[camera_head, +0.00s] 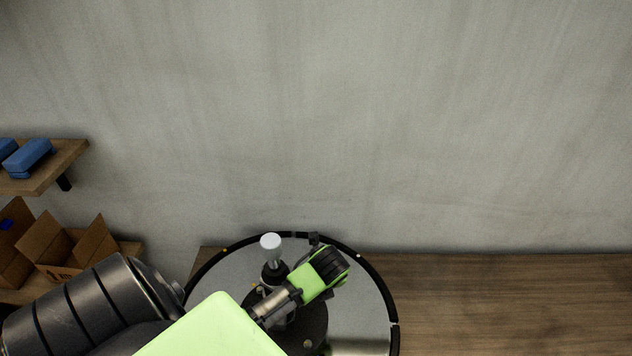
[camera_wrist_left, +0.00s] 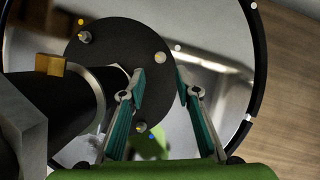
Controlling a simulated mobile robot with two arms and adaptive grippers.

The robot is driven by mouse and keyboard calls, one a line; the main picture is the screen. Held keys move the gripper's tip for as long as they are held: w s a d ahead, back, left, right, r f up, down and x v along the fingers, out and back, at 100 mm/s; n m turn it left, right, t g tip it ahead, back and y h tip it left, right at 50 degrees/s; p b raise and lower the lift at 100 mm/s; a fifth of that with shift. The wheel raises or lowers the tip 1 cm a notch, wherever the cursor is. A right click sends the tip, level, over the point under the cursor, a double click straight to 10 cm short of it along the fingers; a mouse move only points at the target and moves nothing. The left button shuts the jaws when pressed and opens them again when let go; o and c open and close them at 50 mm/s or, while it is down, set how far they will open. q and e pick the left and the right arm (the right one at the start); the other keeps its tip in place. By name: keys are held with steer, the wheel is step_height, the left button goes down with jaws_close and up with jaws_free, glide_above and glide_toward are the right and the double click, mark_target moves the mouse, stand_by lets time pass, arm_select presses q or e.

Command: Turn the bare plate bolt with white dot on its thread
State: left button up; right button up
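The round black plate (camera_wrist_left: 115,70) bears several bolts in the left wrist view. One silver bolt (camera_wrist_left: 160,57) stands near its right edge, with a white dot (camera_wrist_left: 178,47) close by. Another bolt (camera_wrist_left: 85,37) has a yellow dot beside it, and a lower bolt (camera_wrist_left: 141,127) has a blue dot beside it. My left gripper (camera_wrist_left: 160,83) is open, its fingertips apart on either side below the white-dot bolt in the picture. I see nothing between the fingers; I cannot tell whether they touch the bolt. My right gripper is not in view.
Cardboard boxes (camera_head: 62,250) and a shelf (camera_head: 62,160) are at left. The right side is clear.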

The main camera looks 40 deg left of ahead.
arm_select(q)
steer(key=shift+v, duration=2.2)
